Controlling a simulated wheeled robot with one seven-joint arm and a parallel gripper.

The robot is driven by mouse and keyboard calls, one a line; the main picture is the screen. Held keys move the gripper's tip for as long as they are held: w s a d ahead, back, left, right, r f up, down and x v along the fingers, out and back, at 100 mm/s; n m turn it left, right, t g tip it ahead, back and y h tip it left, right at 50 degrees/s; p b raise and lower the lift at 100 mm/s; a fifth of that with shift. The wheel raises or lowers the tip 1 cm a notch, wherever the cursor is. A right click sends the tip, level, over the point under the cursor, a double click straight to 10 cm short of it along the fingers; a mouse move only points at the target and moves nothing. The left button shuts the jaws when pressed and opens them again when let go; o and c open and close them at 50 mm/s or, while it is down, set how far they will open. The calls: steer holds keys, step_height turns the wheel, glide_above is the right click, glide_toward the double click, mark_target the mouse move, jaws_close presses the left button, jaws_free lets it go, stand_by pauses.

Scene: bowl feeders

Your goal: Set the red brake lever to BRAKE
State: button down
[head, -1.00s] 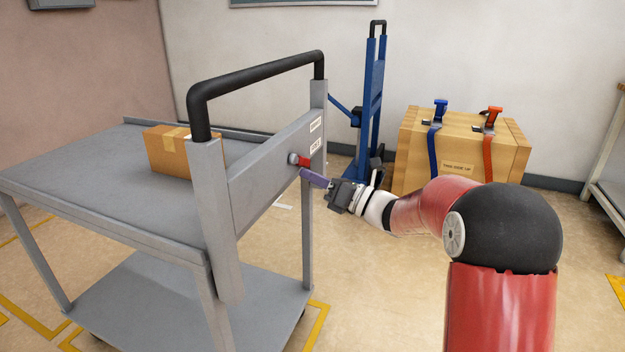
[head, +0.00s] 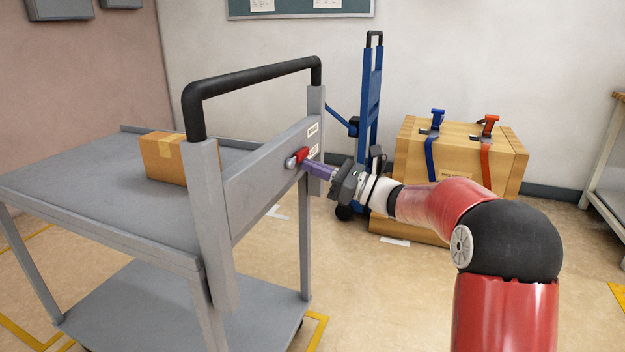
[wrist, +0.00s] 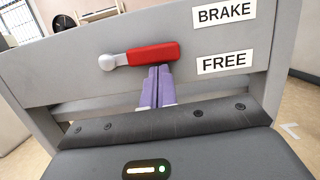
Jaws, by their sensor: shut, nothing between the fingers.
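The red brake lever (head: 301,155) is on the grey side panel of the cart, with its silver pivot (wrist: 108,62) at the left. In the wrist view the red handle (wrist: 153,53) points right and slightly up, its end between the BRAKE label (wrist: 224,12) above and the FREE label (wrist: 224,62) below. My gripper (wrist: 158,70) is shut and empty, its purple fingers together just under the handle. The tips appear to touch its underside. In the head view my gripper (head: 308,167) reaches the lever from the right.
The cart's black push handle (head: 255,80) arches above the panel. A cardboard box (head: 165,160) sits on the cart's top (head: 90,190). A blue hand truck (head: 370,100) and a strapped wooden crate (head: 410,150) stand behind my arm. Floor right of the cart is open.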

steer(key=n, duration=0.1)
steer(key=r+n+g, duration=0.1)
steer(key=n, duration=0.1)
steer(key=shift+w+d+r+n+g, duration=0.1)
steer(key=shift+w+r+n+g, duration=0.2)
steer(key=shift+r+n, duration=0.1)
steer(key=d+f+b, duration=0.1)
steer(key=d+f, duration=0.4)
steer(key=d, duration=0.5)
steer(key=shift+s+d+f, duration=0.15)
steer(key=shift+f, duration=0.2)
